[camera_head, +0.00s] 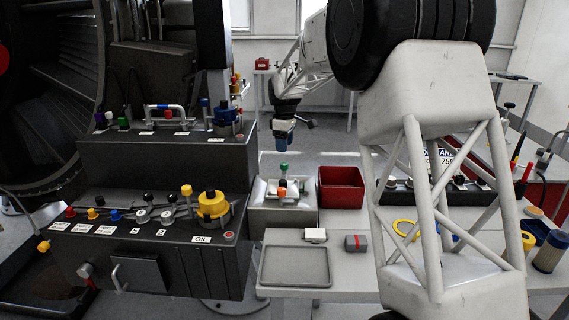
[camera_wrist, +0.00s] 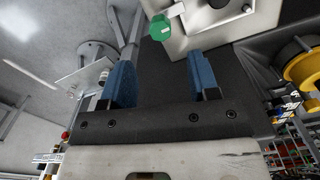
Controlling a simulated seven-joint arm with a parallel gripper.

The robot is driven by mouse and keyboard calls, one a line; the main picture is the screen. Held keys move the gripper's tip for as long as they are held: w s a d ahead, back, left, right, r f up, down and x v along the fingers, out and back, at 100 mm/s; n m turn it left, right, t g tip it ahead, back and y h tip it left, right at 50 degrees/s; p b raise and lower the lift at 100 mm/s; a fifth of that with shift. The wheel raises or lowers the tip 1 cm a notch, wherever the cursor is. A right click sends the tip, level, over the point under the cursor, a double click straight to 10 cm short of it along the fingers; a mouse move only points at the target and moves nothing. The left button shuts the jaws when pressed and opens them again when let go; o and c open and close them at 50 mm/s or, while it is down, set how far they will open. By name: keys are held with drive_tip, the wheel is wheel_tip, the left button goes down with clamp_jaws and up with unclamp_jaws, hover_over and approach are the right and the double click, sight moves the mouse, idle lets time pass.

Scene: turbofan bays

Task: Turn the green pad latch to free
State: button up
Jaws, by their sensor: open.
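A green round pad (camera_head: 283,166) stands on a small upright part above a pale metal box (camera_head: 262,213) in the head view. In the wrist view, the green pad (camera_wrist: 160,27) shows at the top, beyond my fingertips and between their lines, beside a pale plate (camera_wrist: 215,20). My gripper (camera_head: 284,140) points down above the green pad in the head view and appears apart from it. In the wrist view, its two blue fingers (camera_wrist: 160,65) are spread with nothing between them. I cannot tell which way the latch is turned.
An orange piece (camera_head: 283,187) sits just below the green pad. A red bin (camera_head: 341,186) stands at its right. A black console (camera_head: 150,250) with a yellow OIL cap (camera_head: 212,208) stands at its left. A grey tray (camera_head: 295,266) lies in front.

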sight(285, 164)
drive_tip(key=shift+f, duration=0.1)
idle(0.3)
drive_tip(key=shift+f, duration=3.75)
drive_tip(key=c, duration=0.9)
